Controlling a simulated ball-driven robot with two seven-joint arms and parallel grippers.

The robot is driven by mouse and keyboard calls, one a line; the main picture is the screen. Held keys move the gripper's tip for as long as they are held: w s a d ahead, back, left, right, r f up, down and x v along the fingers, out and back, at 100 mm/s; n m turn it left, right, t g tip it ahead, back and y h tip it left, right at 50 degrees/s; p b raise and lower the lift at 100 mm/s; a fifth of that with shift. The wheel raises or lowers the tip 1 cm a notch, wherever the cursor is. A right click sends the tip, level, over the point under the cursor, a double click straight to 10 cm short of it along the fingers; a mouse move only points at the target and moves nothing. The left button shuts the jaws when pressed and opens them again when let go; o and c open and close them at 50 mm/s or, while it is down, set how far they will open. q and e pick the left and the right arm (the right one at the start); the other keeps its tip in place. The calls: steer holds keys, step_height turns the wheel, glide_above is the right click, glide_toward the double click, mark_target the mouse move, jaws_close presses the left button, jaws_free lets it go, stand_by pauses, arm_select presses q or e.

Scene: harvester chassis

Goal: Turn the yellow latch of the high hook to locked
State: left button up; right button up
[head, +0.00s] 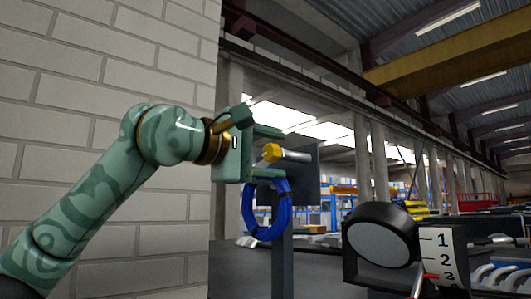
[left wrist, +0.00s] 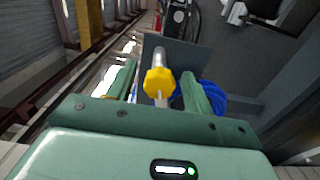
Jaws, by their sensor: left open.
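The yellow latch (head: 271,152) is a faceted knob at the near end of a metal hook bar (head: 296,156), high on a dark plate (head: 306,185) on a grey post. My left gripper (head: 283,152) is open, one finger above the latch and one below. In the left wrist view the latch (left wrist: 160,83) lies between the two green fingers of my left gripper (left wrist: 159,70), with visible gaps at both sides. The bar points away from me. I cannot tell whether the latch is at its locked mark. My right gripper is not in view.
A blue coiled ring (head: 267,212) hangs just below the gripper, close to the post; it also shows in the left wrist view (left wrist: 213,98). A pale brick wall (head: 80,60) stands at the left. A black drum (head: 380,243) with a numbered scale (head: 443,258) is at lower right.

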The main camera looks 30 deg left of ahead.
arm_select(q)
steer(key=b+v, duration=0.4)
steer(key=v, duration=1.2)
steer(key=shift+s, duration=0.2)
